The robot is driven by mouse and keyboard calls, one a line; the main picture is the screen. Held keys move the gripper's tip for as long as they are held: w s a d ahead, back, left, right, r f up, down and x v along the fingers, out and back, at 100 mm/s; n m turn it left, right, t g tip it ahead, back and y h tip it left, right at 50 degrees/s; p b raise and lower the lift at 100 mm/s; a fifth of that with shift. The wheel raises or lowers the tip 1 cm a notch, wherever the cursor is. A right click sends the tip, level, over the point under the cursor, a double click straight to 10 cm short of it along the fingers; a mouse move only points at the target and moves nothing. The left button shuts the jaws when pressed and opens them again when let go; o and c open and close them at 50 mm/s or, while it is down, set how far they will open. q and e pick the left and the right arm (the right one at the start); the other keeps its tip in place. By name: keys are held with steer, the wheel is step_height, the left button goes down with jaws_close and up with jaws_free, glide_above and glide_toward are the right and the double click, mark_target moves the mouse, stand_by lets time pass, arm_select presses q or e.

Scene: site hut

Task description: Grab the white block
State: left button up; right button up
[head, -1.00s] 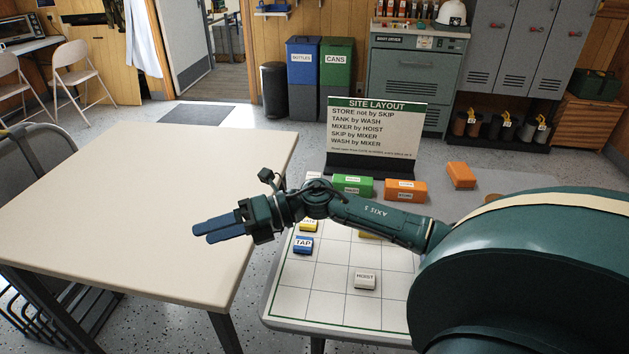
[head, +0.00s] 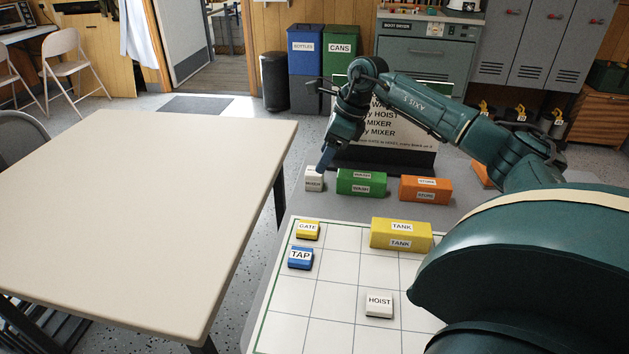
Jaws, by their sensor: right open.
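A small white block labelled MIXER (head: 314,181) stands at the left end of a row of blocks behind the grid board. Another small white block, labelled HOIST (head: 379,305), sits on the grid board (head: 333,299). My right gripper (head: 323,166) points down just above and behind the MIXER block, its fingers close to the block's top right. It is open with nothing between the fingers. I cannot tell whether the fingers touch the block. My left gripper is out of view.
Beside the MIXER block stand a green WASH block (head: 361,183) and an orange STORE block (head: 425,190). A yellow TANK block (head: 400,234), a GATE block (head: 308,230) and a blue TAP block (head: 300,258) sit on the board. A sign (head: 425,150) stands behind. The beige table (head: 140,210) is bare.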

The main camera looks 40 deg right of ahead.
mark_target(314, 174)
steer(key=b+x, duration=0.1)
steer(key=x, duration=0.5)
steer(key=shift+a+f, duration=0.3)
steer(key=shift+r, duration=0.1)
steer(key=c, duration=1.1)
